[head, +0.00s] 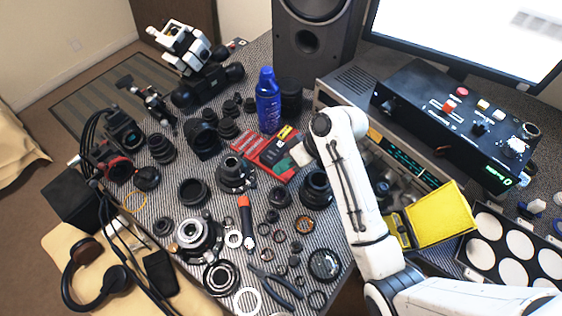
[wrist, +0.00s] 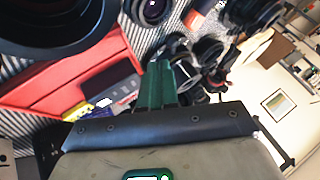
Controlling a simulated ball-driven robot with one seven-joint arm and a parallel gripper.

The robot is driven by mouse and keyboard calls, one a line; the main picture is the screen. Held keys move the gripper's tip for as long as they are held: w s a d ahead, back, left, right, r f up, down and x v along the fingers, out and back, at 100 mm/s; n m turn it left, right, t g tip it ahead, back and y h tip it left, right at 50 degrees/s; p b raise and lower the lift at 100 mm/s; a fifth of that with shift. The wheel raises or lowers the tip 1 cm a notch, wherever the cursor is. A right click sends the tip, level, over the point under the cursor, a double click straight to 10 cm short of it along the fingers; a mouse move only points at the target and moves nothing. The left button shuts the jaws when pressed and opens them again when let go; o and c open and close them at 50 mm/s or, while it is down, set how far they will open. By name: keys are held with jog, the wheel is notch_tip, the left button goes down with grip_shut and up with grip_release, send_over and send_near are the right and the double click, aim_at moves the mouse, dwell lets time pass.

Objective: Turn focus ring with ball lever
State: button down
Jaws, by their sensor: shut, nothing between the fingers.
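My gripper (head: 284,162) hangs over the red tool case in the middle of the bench, left of my arm. In the wrist view its green fingers (wrist: 158,86) are together with nothing between them. A large dark lens barrel (wrist: 55,18) fills the upper left of the wrist view, apart from the fingers. In the head view, a black lens (head: 236,175) stands left of the gripper and another black lens (head: 316,188) stands below it to the right. I cannot make out a ball lever on either, nor tell which carries the focus ring.
The red case (head: 248,143) lies under my gripper, with a blue bottle (head: 267,100) behind it. Loose rings, an orange-handled screwdriver (head: 244,212) and pliers (head: 277,283) crowd the front. A yellow bin (head: 443,217) and black control box (head: 455,118) stand right of my arm.

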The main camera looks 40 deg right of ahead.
jog(key=x, duration=0.7)
jog(key=shift+w+a+f, duration=0.1)
jog(key=shift+w+f, duration=0.05)
jog(key=shift+f, duration=0.05)
jog(key=shift+s+a+r+m+t+p, duration=0.15)
jog(key=shift+s+a+m+t+p, duration=0.15)
jog(key=shift+p, duration=0.5)
jog(key=shift+s+a+r+m+t+h+p, duration=0.15)
jog(key=shift+a+m+h+p, duration=0.15)
jog(key=shift+m+p, duration=0.15)
jog(key=shift+s+a+f+m+t+h+p, duration=0.1)
jog(key=shift+s+a+m+t+h+p, duration=0.1)
jog(key=shift+a+m+p, duration=0.25)
jog(key=shift+s+a+p, duration=0.25)
jog(key=shift+a+p, duration=0.35)
jog(key=shift+a+f, duration=0.25)
